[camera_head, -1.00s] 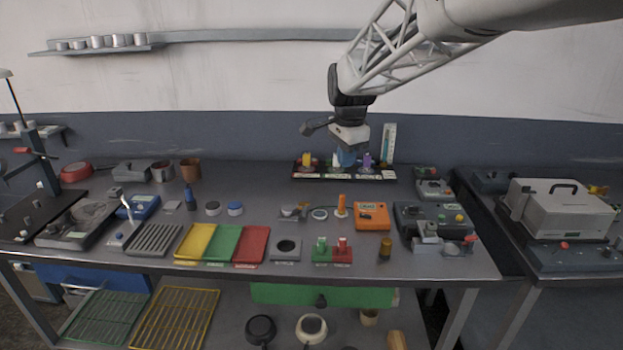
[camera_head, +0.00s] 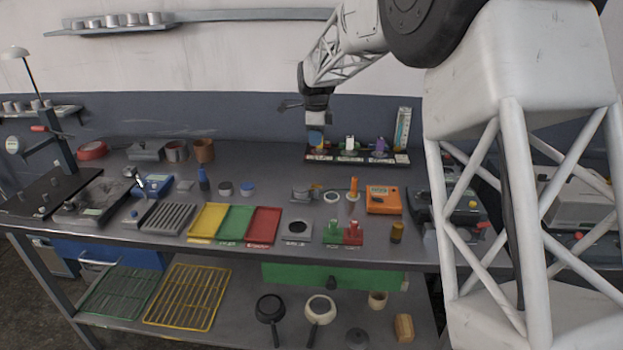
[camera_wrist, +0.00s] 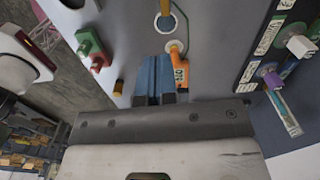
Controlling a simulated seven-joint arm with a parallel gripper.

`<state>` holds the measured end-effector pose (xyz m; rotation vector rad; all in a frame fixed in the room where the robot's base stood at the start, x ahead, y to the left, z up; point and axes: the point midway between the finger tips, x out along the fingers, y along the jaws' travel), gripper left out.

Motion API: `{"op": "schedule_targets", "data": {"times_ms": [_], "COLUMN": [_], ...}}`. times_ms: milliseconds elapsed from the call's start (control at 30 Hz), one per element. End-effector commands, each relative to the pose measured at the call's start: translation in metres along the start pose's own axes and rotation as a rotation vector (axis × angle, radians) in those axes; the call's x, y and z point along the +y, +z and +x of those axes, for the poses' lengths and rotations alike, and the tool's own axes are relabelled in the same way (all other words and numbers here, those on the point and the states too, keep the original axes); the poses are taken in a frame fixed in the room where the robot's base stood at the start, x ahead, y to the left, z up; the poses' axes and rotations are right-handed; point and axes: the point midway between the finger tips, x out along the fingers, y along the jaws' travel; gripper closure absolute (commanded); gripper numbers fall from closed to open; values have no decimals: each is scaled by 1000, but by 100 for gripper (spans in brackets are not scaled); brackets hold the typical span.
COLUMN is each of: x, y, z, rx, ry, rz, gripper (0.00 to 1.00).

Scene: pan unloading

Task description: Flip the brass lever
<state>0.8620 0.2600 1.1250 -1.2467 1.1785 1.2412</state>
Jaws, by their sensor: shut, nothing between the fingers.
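I cannot surely pick out the brass lever. A small brass-coloured part (camera_head: 316,188) shows on a low grey fixture (camera_head: 301,194) in the middle of the bench; it is too small to tell its shape or position. My gripper (camera_head: 316,138) hangs above the bench, in front of the left end of the dark rack at the back. In the wrist view my gripper's blue fingers (camera_wrist: 154,78) are together and empty, beside the orange box (camera_wrist: 181,73) in the picture. The grey fixture is not clear in that view.
The dark rack (camera_head: 340,161) holds several coloured items. An orange peg (camera_head: 353,187), the orange box (camera_head: 383,200), green and red blocks (camera_head: 343,233) and a brass-coloured cylinder (camera_head: 397,232) stand nearby. Coloured trays (camera_head: 236,222) lie left. My arm hides much of the right side.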

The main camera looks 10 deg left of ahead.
Motion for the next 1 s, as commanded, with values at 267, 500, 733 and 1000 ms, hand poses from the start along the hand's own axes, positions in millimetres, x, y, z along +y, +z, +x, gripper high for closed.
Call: {"op": "schedule_targets", "data": {"times_ms": [267,500,733,1000], "x": [-14,-15,-14,-14], "y": [12,13,13,13], "z": [10,10,12,29], "rx": [1,2,2,2], "ry": [6,7,7,10], "rz": [47,50,50,49], "gripper": [100,100,100,100]}}
